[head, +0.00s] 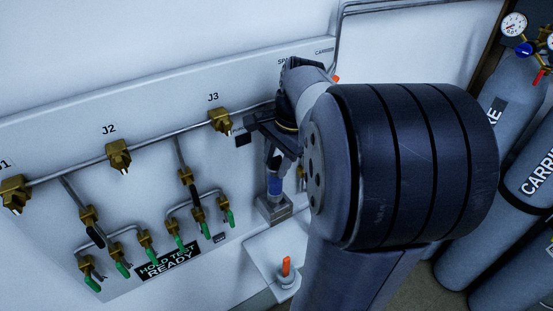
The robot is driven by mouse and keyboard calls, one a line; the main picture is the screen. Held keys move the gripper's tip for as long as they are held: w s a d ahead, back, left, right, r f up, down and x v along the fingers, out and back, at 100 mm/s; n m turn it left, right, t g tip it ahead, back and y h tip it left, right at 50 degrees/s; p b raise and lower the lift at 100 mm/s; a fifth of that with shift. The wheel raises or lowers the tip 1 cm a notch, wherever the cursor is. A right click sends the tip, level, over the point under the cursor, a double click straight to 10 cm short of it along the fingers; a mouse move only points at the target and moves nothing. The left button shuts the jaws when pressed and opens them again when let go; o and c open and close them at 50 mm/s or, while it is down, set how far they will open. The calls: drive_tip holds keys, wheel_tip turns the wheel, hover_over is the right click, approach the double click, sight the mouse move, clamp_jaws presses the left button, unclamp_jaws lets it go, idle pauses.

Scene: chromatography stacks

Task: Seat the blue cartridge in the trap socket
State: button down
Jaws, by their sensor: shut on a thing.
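The blue cartridge (275,186) stands roughly upright below my gripper, left of my large arm joint. My gripper (272,157) is shut on its upper part. The cartridge's lower end is at a grey metal block (274,208) on the wall panel, which looks like the trap socket. From this angle I cannot tell whether the cartridge is fully down in the block or only over it. My arm hides the panel to the right of it.
A white shelf (262,255) below bears a small fitting with an orange top (286,268). Brass fittings, pipes and green-handled valves (190,245) line the panel to the left. Grey gas cylinders (515,95) stand at the right. Open floor is barely visible.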

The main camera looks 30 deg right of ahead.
sight(278, 167)
drive_tip(key=shift+f, duration=0.1)
idle(0.4)
drive_tip(key=shift+b+x, duration=0.7)
drive_tip(key=shift+x, duration=0.3)
drive_tip(key=shift+s+d+f, duration=0.15)
drive_tip(key=shift+f, duration=0.4)
drive_tip(key=shift+c, duration=2.3)
unclamp_jaws()
drive_tip(key=shift+r, duration=0.1)
